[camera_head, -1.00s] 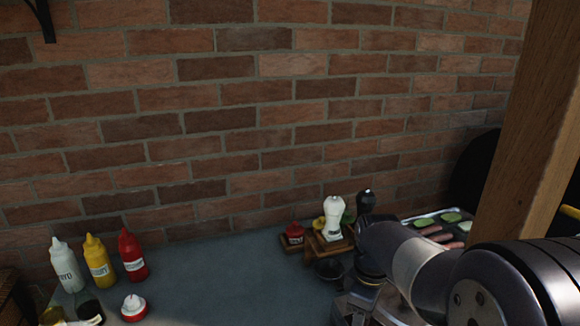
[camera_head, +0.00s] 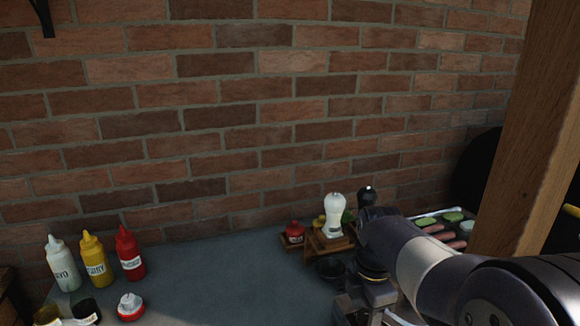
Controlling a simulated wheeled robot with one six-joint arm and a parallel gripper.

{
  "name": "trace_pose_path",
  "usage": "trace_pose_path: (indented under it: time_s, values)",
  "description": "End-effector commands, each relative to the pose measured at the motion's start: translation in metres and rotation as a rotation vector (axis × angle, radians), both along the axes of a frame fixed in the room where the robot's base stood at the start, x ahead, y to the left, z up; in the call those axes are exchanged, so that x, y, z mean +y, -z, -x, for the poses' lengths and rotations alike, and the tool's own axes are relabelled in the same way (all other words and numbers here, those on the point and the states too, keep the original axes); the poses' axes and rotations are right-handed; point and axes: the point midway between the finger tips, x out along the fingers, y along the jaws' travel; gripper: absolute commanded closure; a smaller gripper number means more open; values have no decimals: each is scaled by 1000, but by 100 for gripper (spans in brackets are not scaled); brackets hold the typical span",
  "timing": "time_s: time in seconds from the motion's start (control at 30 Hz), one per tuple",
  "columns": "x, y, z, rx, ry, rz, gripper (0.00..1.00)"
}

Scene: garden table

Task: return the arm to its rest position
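My arm comes in from the lower right corner, and its wrist points down in front of the table's right part. The grey metal end at the bottom edge seems to be part of my gripper (camera_head: 358,309). Its fingertips are cut off or hidden, so I cannot tell whether it is open or shut, or whether it holds anything. The end shows near a small dark bowl (camera_head: 330,270) on the table (camera_head: 225,275).
A white mayo bottle (camera_head: 63,265), a yellow bottle (camera_head: 97,259) and a red bottle (camera_head: 130,256) stand at left. A wooden caddy (camera_head: 328,242) holds a white shaker (camera_head: 334,215). A food tray (camera_head: 424,213) and wooden post (camera_head: 528,130) are at right. The table's middle is clear.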

Motion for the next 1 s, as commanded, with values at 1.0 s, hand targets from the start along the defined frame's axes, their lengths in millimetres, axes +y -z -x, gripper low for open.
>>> trace_pose_path:
  time_s: [1.0]
  values:
    - [0, -73, 0, 0, -121, 0, 50]
